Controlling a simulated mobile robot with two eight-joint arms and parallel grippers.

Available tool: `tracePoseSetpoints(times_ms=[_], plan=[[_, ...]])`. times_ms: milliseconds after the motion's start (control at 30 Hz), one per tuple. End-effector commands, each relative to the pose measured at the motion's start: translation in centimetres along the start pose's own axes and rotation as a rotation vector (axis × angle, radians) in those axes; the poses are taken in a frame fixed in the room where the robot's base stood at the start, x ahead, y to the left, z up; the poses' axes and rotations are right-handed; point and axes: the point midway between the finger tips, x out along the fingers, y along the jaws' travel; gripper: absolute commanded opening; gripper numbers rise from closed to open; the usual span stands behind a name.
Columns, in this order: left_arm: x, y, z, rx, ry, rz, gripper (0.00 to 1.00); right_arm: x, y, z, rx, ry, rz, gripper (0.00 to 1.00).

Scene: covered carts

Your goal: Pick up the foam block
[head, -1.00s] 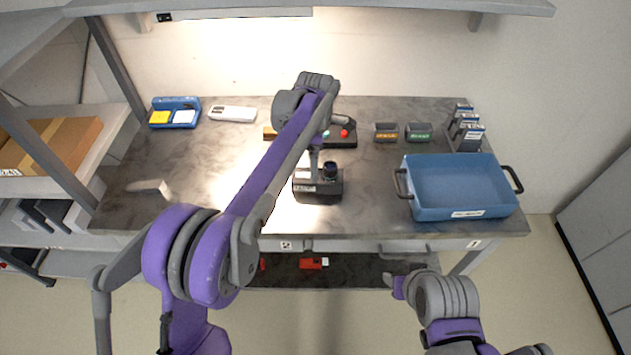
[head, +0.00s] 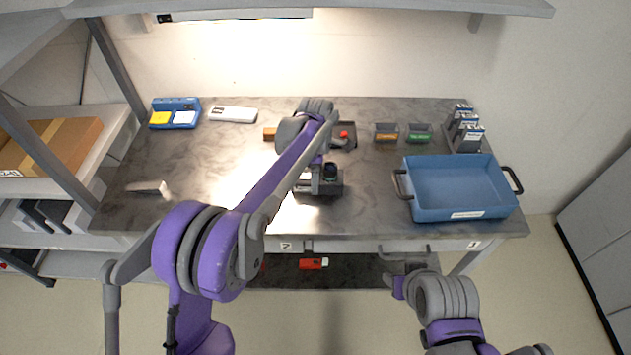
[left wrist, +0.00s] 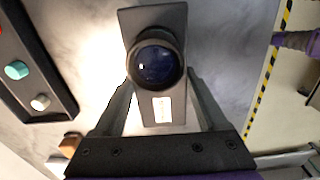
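No object is clearly recognisable as the foam block. A small orange-brown block (head: 269,133) lies at the back of the bench, partly behind my left arm; what looks like it shows at the lower left of the left wrist view (left wrist: 71,144). A pale block (head: 148,188) with a dark end lies on the left of the bench. My left gripper (head: 317,180) is over a dark device with a round lens (head: 330,172). In the left wrist view its fingers (left wrist: 163,90) are apart, either side of the device (left wrist: 158,60); contact cannot be told. My right gripper (head: 394,279) hangs before the bench, finger gap unclear.
A blue tray (head: 462,213) with black handles stands at the right. Two small labelled bins (head: 386,133) and a button box (head: 346,140) are at the back. A blue holder (head: 176,104) and a white device (head: 232,114) are back left. A shelf (head: 400,6) overhangs.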

Motion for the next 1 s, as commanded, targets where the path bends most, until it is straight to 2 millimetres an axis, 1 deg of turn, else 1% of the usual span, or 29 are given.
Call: tracePoseSetpoints(times_ms=[33, 167, 200, 233, 467, 567, 667, 800, 900, 1000], plan=[[0.0, 0.0, 0.0, 0.0, 0.0, 0.0, 0.51, 0.0, 0.0, 0.0, 0.0, 0.0, 0.0, 0.5], [0.0, 0.0, 0.0, 0.0, 0.0, 0.0, 0.28, 0.0, 0.0, 0.0, 0.0, 0.0, 0.0, 0.5], [0.0, 0.0, 0.0, 0.0, 0.0, 0.0, 0.21, 0.0, 0.0, 0.0, 0.0, 0.0, 0.0, 0.5], [-0.1, 0.0, 0.0, 0.0, 0.0, 0.0, 0.18, 0.0, 0.0, 0.0, 0.0, 0.0, 0.0, 0.5], [-0.2, 0.0, 0.0, 0.0, 0.0, 0.0, 0.18, 0.0, 0.0, 0.0, 0.0, 0.0, 0.0, 0.5], [-1.2, 0.0, 0.0, 0.0, 0.0, 0.0, 0.18, 0.0, 0.0, 0.0, 0.0, 0.0, 0.0, 0.5], [-3.0, 0.0, 0.0, 0.0, 0.0, 0.0, 0.18, -0.1, 0.0, -0.1, 0.0, 0.001, 0.0, 0.5], [-5.9, 0.0, 0.0, 0.0, 0.0, 0.0, 0.18, -0.1, 0.0, -0.2, 0.0, 0.002, 0.0, 0.5], [-7.8, 0.0, 0.0, 0.0, 0.0, 0.0, 0.18, -0.2, 0.0, -0.3, 0.0, 0.003, 0.0, 0.5], [-9.1, 0.0, 0.0, 0.0, 0.0, 0.0, 0.18, -0.3, 0.0, -0.4, 0.0, 0.004, 0.0, 0.5]])
